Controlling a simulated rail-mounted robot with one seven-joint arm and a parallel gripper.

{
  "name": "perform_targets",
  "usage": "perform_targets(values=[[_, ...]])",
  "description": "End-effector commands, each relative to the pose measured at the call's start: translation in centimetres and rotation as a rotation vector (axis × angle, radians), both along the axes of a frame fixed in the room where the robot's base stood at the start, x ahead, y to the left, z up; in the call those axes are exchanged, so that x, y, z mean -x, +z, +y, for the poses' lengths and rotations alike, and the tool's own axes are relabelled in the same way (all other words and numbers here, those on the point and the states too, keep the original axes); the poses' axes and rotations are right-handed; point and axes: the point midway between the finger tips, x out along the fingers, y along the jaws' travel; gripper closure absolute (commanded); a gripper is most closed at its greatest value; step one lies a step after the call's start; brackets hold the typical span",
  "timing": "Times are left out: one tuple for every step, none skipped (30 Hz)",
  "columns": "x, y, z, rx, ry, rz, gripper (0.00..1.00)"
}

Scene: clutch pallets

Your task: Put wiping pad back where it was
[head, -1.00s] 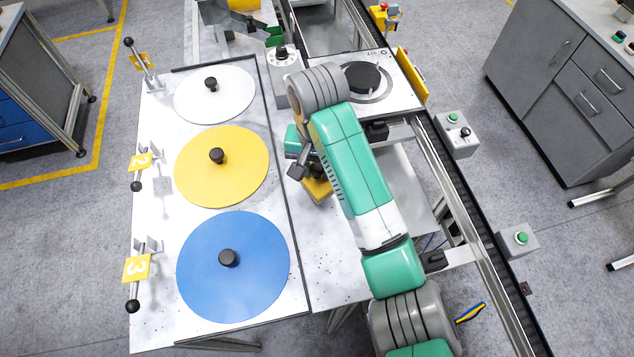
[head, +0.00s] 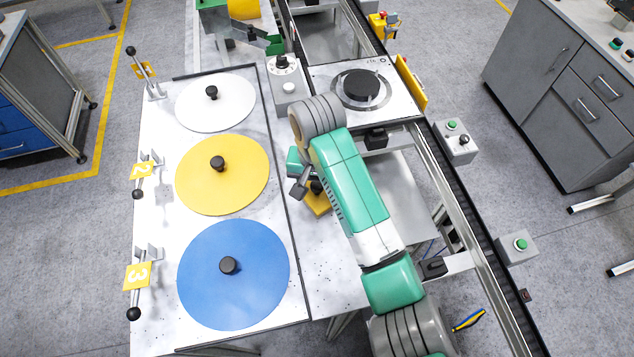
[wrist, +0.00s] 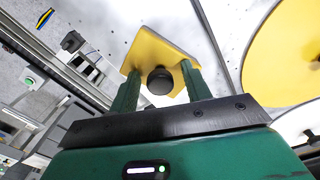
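The wiping pad (head: 318,205) is a yellow block with a black knob. It lies on the speckled white table, right of the dark divider strip, partly hidden by my arm in the head view. In the wrist view the pad (wrist: 153,48) is just beyond my fingers. Its black knob (wrist: 160,81) shows between the two green fingers, with a gap on each side. My gripper (wrist: 160,82) is open. In the head view my gripper (head: 301,178) is beside the pad and mostly hidden by my arm.
White, yellow (head: 240,185) and blue (head: 255,300) discs with black knobs lie left of the divider strip. Lever clamps stand along the left edge. A plate with a round black fixture (head: 362,87) and a grey knob box (head: 288,82) are behind my arm. A conveyor rail runs right.

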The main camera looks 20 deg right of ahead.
Motion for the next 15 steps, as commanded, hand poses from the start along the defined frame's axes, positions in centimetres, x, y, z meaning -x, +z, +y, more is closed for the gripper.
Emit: perform_targets(values=[[0.0, 0.0, 0.0, 0.0, 0.0, 0.0, 0.52], [0.0, 0.0, 0.0, 0.0, 0.0, 0.0, 0.52], [0.0, 0.2, 0.0, 0.001, 0.0, -0.001, 0.52], [0.0, 0.4, -0.1, 0.002, 0.0, -0.001, 0.52], [-0.1, 0.7, 0.0, 0.001, 0.001, -0.002, 0.52], [-0.1, 1.3, 0.0, 0.001, 0.001, -0.004, 0.52], [-0.1, 1.9, 0.0, 0.001, 0.002, -0.004, 0.52], [-0.1, 2.6, 0.0, 0.001, 0.002, -0.005, 0.52], [-0.1, 4.1, -0.1, 0.001, 0.001, -0.004, 0.52], [-0.1, 5.2, -0.1, 0.003, 0.001, -0.005, 0.52], [-0.1, 6.0, -0.1, 0.003, 0.001, -0.004, 0.52], [-0.1, 7.5, -0.2, 0.004, 0.0, -0.003, 0.52], [0.0, 8.3, -0.2, 0.004, 0.0, -0.002, 0.52], [0.0, 9.0, -0.2, 0.005, -0.001, -0.002, 0.52], [0.0, 9.7, -0.2, 0.005, 0.0, -0.002, 0.52]])
